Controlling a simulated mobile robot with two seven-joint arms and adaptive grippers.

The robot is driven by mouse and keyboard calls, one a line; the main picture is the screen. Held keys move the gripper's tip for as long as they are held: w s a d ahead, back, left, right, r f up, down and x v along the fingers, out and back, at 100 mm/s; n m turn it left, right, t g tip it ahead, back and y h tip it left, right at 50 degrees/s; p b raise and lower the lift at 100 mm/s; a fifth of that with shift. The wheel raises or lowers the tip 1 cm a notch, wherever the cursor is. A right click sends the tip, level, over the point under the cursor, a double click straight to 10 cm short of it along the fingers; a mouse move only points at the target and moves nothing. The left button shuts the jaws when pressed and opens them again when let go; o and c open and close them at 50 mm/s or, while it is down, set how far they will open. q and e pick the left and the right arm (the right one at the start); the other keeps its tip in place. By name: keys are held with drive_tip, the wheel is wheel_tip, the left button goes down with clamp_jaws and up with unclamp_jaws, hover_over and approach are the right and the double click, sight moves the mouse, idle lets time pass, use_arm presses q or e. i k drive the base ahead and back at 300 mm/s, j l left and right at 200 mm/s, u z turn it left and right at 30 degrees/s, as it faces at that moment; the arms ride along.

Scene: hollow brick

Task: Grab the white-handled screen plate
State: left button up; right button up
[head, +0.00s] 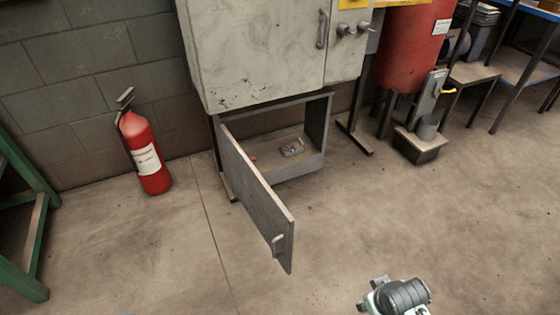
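A grey flat plate with a small pale handle (278,245), which looks like the white-handled screen plate (255,195), stands on edge in the head view. It is swung out as an open door from the left side of a low grey compartment (318,122). The handle is near its free front end. Part of my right arm, with what may be its gripper (375,288), shows at the bottom edge, to the right of the plate and apart from it. Its fingers cannot be made out. My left gripper is not in view.
Small objects (292,147) lie inside the open compartment. A grey cabinet (255,50) is above it. A red fire extinguisher (145,155) stands at left by the wall; a green frame (25,215) is further left. The floor (460,215) right of the plate is clear.

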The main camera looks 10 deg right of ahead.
sight(288, 149)
drive_tip(key=l, duration=0.7)
drive_tip(key=i+l+z, duration=0.1)
drive_tip(key=l, duration=0.3)
drive_tip(key=i+l+z, duration=0.1)
drive_tip(key=l, duration=0.25)
drive_tip(key=i+l+z, duration=0.1)
drive_tip(key=l, duration=0.25)
drive_tip(key=i, duration=0.1)
